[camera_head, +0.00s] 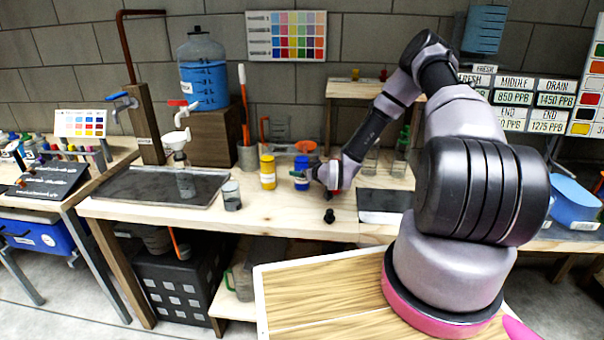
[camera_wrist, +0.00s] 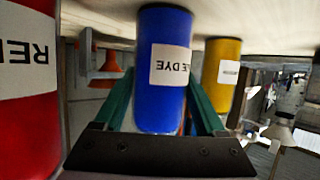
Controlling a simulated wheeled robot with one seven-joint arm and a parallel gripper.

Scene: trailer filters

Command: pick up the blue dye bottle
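The blue dye bottle (camera_head: 301,172) stands upright on the wooden workbench. In the wrist view, which is upside down, the blue bottle (camera_wrist: 163,100) is between the two green fingers of my gripper (camera_wrist: 160,85). The fingers are apart, one on each side of it; I cannot tell whether either touches it. In the head view my gripper (camera_head: 312,174) is low over the bench at the bottle's right side, and its fingers are hard to make out there.
A yellow bottle (camera_head: 268,172) stands left of the blue one. A red bottle (camera_wrist: 28,95) is close beside my gripper. A small black object (camera_head: 329,216) stands in front on the bench, and a grey beaker (camera_head: 231,197) to the left. The bench's front middle is mostly clear.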

